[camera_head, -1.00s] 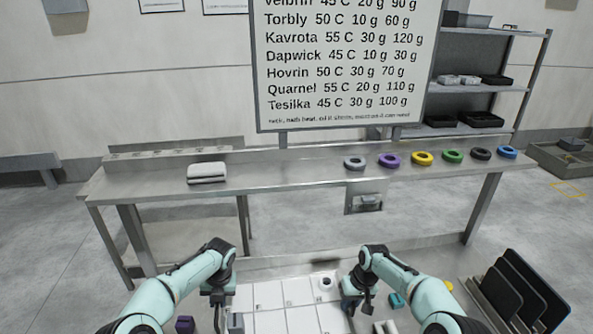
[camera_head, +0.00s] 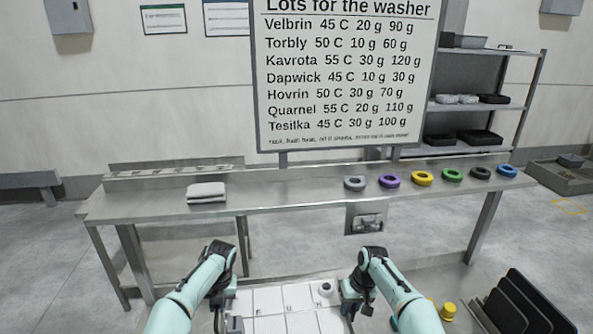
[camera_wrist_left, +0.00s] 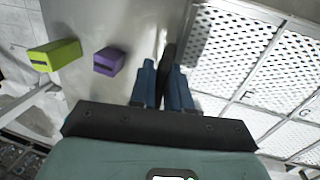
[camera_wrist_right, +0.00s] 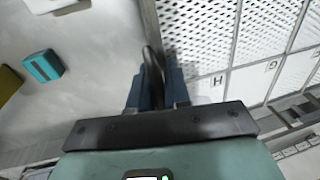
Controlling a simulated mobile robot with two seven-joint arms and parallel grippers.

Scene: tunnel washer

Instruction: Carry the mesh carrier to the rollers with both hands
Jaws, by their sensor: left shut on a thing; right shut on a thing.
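The mesh carrier (camera_head: 268,301) is a white perforated tray with lettered compartments, low in the head view and cut off by the bottom edge. It also shows in the left wrist view (camera_wrist_left: 225,50) and the right wrist view (camera_wrist_right: 215,30). My left gripper (camera_head: 222,318) is shut on the dark handle at the carrier's left side (camera_wrist_left: 168,60). My right gripper (camera_head: 350,308) is shut on the dark handle at its right side (camera_wrist_right: 152,62). I cannot make out the rollers.
Dark upright panels (camera_head: 525,300) stand at right. Beside the carrier lie a purple block (camera_wrist_left: 109,61), a green block (camera_wrist_left: 55,55) and a teal block (camera_wrist_right: 43,65).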

